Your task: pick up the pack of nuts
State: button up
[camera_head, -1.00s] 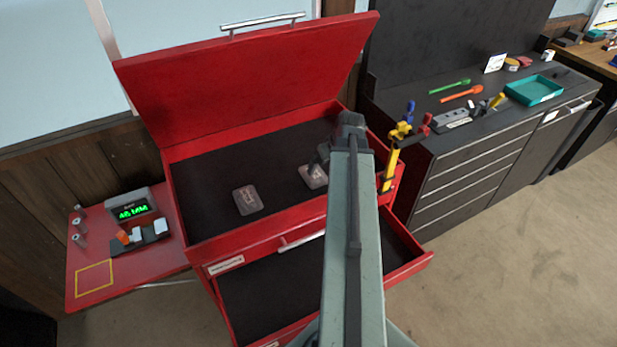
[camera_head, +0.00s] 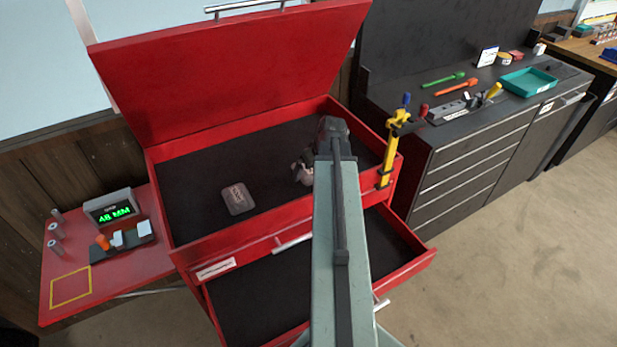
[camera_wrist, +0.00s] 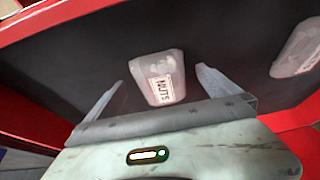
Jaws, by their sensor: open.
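The pack of nuts (camera_wrist: 162,78) is a clear pack with a white and red label reading NUTS. In the wrist view it lies on the dark top compartment floor, between and beyond the fingertips of my gripper (camera_wrist: 160,76). The fingers are spread apart, and I cannot tell how high they are above the floor. In the head view the pack (camera_head: 303,172) is partly hidden by my gripper and arm.
A second, similar pack (camera_head: 238,198) lies to the left in the same compartment. The red cart (camera_head: 163,200) has its lid raised behind and a lower drawer (camera_head: 424,258) pulled out. A yellow clamp (camera_head: 388,160) stands on the right wall, close to my arm.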

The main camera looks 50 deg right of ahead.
jog(key=b+x, duration=0.1)
jog(key=x, duration=0.1)
jog(key=shift+w+f, duration=0.1)
jog(key=shift+f, duration=0.35)
jog(key=shift+r, duration=0.2)
jog(key=c, duration=1.5)
